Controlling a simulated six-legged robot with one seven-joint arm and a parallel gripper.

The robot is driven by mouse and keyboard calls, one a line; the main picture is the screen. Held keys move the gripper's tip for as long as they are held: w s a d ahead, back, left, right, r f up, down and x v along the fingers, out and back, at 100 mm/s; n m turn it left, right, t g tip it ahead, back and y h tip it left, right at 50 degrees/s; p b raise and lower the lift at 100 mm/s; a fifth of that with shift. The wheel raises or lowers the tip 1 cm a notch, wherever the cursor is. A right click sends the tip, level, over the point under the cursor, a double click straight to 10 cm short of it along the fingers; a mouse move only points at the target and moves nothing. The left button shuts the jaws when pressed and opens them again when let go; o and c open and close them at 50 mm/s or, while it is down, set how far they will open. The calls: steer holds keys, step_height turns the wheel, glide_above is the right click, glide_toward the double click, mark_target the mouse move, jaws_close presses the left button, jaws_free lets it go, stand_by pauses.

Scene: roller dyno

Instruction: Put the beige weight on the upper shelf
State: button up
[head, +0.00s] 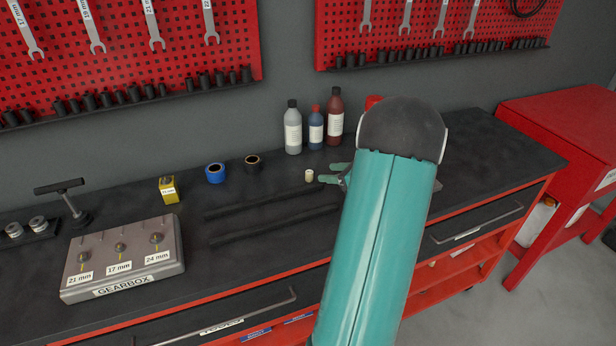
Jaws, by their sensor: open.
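The beige weight (309,176) is a small pale cylinder standing on the dark bench top near the middle. My gripper (330,173) is just to its right, low over the bench, with its teal fingers pointing left toward it. The fingers are apart and nothing shows between them. Part of my gripper is hidden behind my large teal arm link. Below the bench top at the right, red shelves show under a drawer; the upper one (484,250) is partly hidden by my arm.
Three bottles (315,125) stand behind the weight. Blue tape (215,173), black tape (252,161) and a yellow box (168,190) are to its left. Two dark bars (272,205) lie in front. A gearbox block (122,262) is at left, a red cabinet (560,140) at right.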

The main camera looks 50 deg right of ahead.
mark_target(309, 172)
steer(key=x, duration=0.9)
steer(key=shift+f, duration=0.1)
jaws_close()
steer(key=shift+r, duration=0.6)
step_height(309, 172, up, 2)
steer(key=shift+s+r, duration=0.1)
steer(key=shift+r, duration=0.05)
steer(key=s+a+r, duration=0.7)
steer(key=s+r, duration=0.2)
steer(key=s, duration=0.2)
steer(key=shift+s+a+r, duration=0.25)
steer(key=shift+s+a, duration=0.05)
steer(key=shift+a, duration=0.1)
